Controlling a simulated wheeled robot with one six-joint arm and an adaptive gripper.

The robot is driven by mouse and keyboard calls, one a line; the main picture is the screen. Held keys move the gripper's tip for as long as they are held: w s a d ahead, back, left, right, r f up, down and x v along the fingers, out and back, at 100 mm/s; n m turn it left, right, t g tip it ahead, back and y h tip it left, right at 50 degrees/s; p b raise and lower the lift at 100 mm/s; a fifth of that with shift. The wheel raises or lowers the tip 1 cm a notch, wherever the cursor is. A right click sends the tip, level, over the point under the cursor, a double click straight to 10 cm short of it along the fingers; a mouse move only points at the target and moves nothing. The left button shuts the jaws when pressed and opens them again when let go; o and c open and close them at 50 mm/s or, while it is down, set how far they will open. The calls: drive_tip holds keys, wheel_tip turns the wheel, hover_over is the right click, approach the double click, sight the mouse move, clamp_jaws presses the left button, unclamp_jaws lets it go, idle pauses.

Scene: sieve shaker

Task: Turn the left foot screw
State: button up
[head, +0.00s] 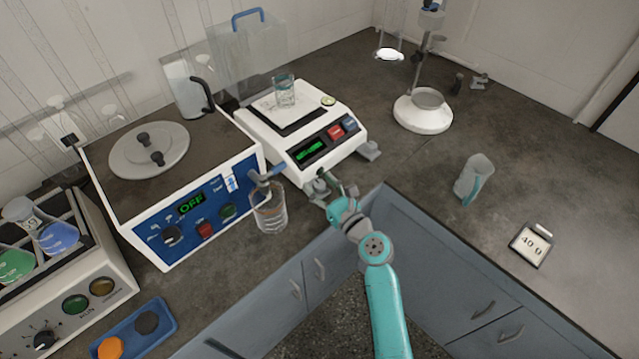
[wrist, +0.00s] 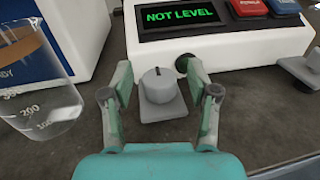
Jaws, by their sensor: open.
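The left foot screw (wrist: 157,86) is a grey knob with a dark mark on top, on a grey foot at the front left of the white balance (head: 318,161). My gripper (wrist: 160,80) is open, with one finger on each side of the knob; I see small gaps beside it. In the head view my gripper (head: 335,194) is at the balance's front left corner and partly hides that foot. The balance display (wrist: 179,17) reads NOT LEVEL. The round bubble level (head: 328,100) is on top of the balance; its bubble is too small to judge.
A glass beaker (head: 270,212) stands close left of my gripper, before the blue-fronted water bath (head: 190,215). The right foot (head: 370,150) sticks out at the balance's right. A small glass (head: 284,92) stands on the pan.

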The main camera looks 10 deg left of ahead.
drive_tip(key=shift+w+a, duration=0.2)
clamp_jaws()
drive_tip(key=shift+n+g+y, duration=0.3)
drive_tip(key=shift+y, duration=0.1)
